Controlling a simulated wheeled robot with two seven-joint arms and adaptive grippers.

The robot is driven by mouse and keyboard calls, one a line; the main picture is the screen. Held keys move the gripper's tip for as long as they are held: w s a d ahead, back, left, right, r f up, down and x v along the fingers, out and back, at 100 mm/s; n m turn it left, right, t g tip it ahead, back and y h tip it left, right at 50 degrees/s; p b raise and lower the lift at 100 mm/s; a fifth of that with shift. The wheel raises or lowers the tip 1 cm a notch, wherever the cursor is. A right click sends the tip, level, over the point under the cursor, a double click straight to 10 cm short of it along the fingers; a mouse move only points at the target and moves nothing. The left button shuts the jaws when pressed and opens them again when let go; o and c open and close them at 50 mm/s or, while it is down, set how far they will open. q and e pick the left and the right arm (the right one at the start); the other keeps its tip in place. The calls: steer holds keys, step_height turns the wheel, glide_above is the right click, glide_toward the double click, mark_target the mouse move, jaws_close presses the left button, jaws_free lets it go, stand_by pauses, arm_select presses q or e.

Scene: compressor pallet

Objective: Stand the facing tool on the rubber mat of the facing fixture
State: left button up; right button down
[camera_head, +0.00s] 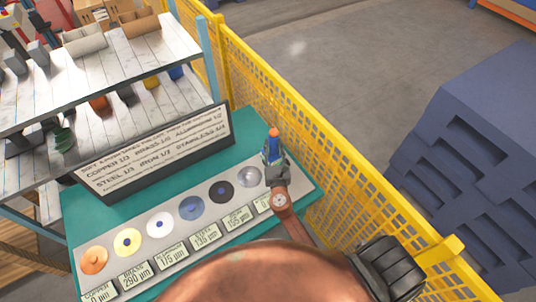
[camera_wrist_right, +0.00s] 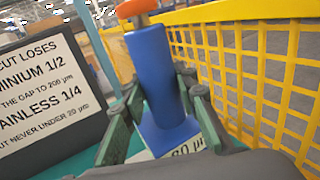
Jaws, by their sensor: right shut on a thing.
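The facing tool, a blue body with an orange top (camera_head: 273,145), is upright in my right gripper (camera_head: 275,172) at the right end of the teal table. In the right wrist view, the blue body (camera_wrist_right: 150,65) stands between the green fingers of the right gripper (camera_wrist_right: 160,110), which is shut on it. Its lower end flares out over a white label; I cannot tell whether it touches anything below. A pale strip (camera_head: 150,258) on the table carries a row of coloured discs with labels. I cannot make out a rubber mat; the gripper hides part of the strip's right end. My left gripper is not in view.
A large text board (camera_head: 155,153) stands behind the discs, left of the tool. A yellow mesh fence (camera_head: 330,165) runs close along the table's right side. A loaded shelf (camera_head: 105,65) stands at the upper left. Dark blue blocks (camera_head: 470,150) are beyond the fence.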

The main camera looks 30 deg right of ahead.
steer(key=shift+w+d+f+b, duration=0.4)
steer(key=shift+d+f+b, duration=0.1)
steer(key=shift+f+b, duration=0.25)
steer(key=shift+w+d+f+b, duration=0.4)
steer(key=shift+d+f+b, duration=0.1)
steer(key=shift+f+b, duration=0.25)
steer(key=shift+w+d+f+b, duration=0.45)
steer(key=shift+f+b, duration=0.2)
steer(key=shift+f, duration=0.2)
step_height(320, 180, down, 4)
steer(key=b, duration=0.3)
steer(key=shift+d+r, duration=0.15)
steer(key=shift+r, duration=0.15)
steer(key=c, duration=2)
jaws_free()
steer(key=shift+f, duration=0.3)
steer(key=o, duration=0.5)
